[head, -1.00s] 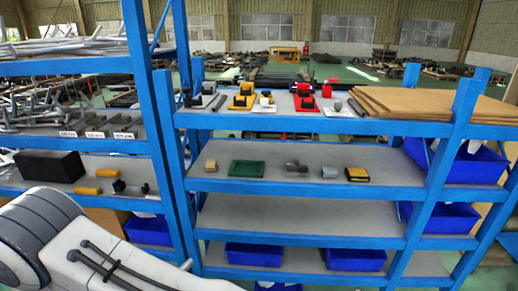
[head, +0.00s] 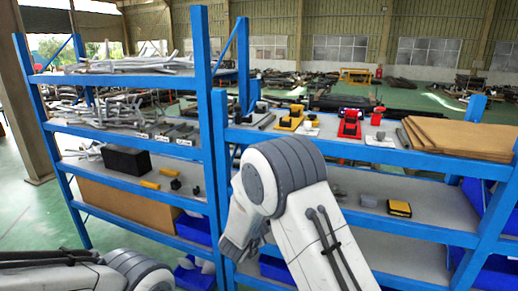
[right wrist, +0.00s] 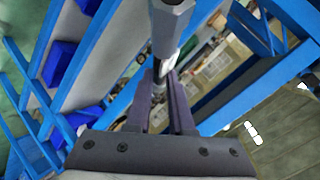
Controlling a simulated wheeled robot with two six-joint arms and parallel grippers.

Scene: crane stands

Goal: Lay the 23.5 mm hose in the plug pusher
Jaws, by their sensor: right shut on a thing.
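In the right wrist view my right gripper (right wrist: 163,78) is shut on a grey tube-like piece (right wrist: 167,35), which points away from the fingers toward the top edge. I cannot tell whether it is the 23.5 mm hose. In the head view my right arm stands in front of the shelves and its gripper is hidden. On the upper shelf of the right rack are a yellow-based device with black parts (head: 290,119) and a red device with black parts (head: 350,123). I cannot tell which, if either, is the plug pusher. My left gripper is out of view.
The blue rack's upper shelf also holds brown boards (head: 460,137) at right. A yellow and black block (head: 399,208) and a grey piece (head: 368,200) lie one shelf lower. A black box (head: 126,159) sits on the left rack. Blue uprights (head: 208,110) stand between the racks.

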